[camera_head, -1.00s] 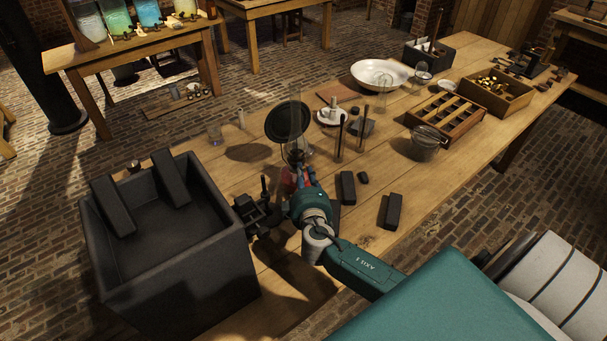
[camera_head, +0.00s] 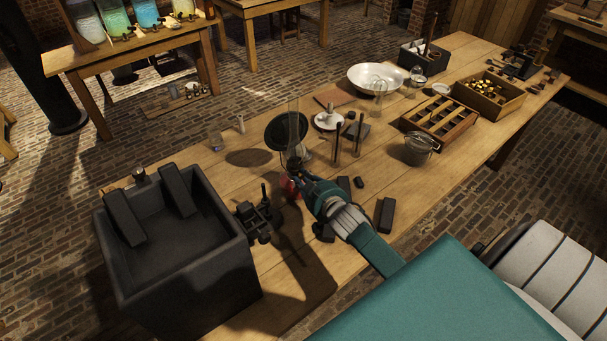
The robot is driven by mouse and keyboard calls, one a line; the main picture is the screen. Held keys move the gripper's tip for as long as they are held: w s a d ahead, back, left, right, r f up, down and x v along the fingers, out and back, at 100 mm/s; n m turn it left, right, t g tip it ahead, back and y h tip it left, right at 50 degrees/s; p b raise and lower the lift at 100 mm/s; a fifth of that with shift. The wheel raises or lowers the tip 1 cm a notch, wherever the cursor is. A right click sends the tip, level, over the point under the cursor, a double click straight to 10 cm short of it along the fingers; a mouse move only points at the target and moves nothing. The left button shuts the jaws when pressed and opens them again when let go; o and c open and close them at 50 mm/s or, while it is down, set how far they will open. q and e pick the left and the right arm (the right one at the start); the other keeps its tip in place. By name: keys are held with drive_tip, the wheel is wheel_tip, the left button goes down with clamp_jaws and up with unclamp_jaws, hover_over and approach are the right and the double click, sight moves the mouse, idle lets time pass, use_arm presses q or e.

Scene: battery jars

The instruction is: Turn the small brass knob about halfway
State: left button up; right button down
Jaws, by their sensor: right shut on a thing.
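A lamp with a clear glass chimney (camera_head: 293,128) and a dark round reflector (camera_head: 280,132) stands on the wooden table. Its red lower part (camera_head: 288,187) shows beside my gripper. My right gripper (camera_head: 297,172) reaches in from the lower right, with its fingers at the lamp just below the chimney. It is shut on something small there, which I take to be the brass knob. The knob itself is hidden by the fingers. The lamp looks upright. My left gripper is out of view.
A large dark trough (camera_head: 190,262) stands at the table's left end, with a small black device (camera_head: 258,220) beside it. Thin dark rods (camera_head: 337,143), dark blocks (camera_head: 386,214) and a glass jar (camera_head: 419,150) are to the right. A white basin (camera_head: 378,77) is farther back.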

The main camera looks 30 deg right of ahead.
drive_tip(key=shift+s+d+f+m+y+p, duration=0.15)
drive_tip(key=shift+m+y+p, duration=0.15)
drive_tip(key=shift+m+y, duration=0.5)
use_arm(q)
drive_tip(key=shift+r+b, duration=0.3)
use_arm(e)
drive_tip(key=shift+f+m+y, duration=0.1)
drive_tip(key=shift+m+y, duration=0.5)
drive_tip(key=shift+m, duration=0.5)
drive_tip(key=c, duration=1.9)
unclamp_jaws()
drive_tip(key=shift+c, duration=0.2)
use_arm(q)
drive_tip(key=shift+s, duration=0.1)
use_arm(e)
drive_tip(key=v, duration=1.2)
drive_tip(key=shift+s+d+f, duration=0.1)
drive_tip(key=shift+f, duration=0.1)
